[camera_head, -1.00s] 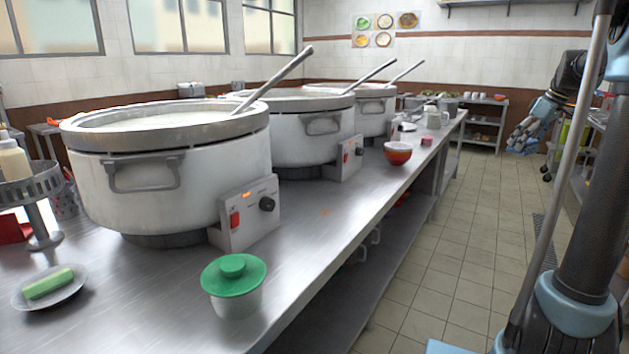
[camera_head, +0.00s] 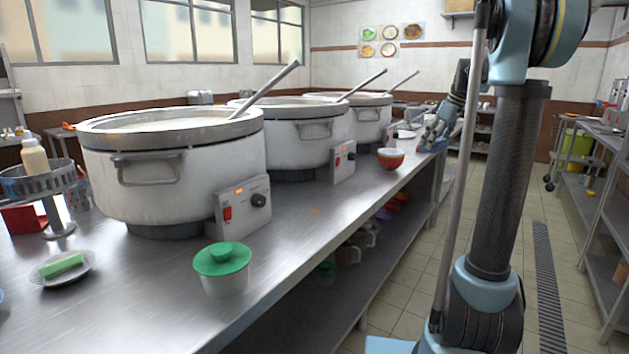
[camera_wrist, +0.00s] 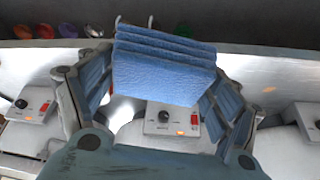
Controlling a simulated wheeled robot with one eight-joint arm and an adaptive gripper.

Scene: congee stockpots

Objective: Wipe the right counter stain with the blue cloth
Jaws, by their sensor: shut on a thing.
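The blue cloth (camera_wrist: 165,65) is a folded, layered pad between the fingers of my gripper (camera_wrist: 160,85) in the wrist view. My gripper is shut on it. In the head view my gripper (camera_head: 436,128) is by the right edge of the steel counter (camera_head: 290,240), toward its far part. It is small there, and its height above the counter is hard to tell. A faint orange stain (camera_head: 314,211) lies on the counter between the nearest and middle pot controls. It also shows in the wrist view (camera_wrist: 268,89), right of the cloth. No other stain is clear.
Three large stockpots, the nearest (camera_head: 175,175), line the counter with ladles and control boxes (camera_head: 243,213). A green-lidded tub (camera_head: 222,268) stands near the front edge. An orange-red bowl (camera_head: 390,158) sits farther back. Open floor (camera_head: 400,290) runs along the right.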

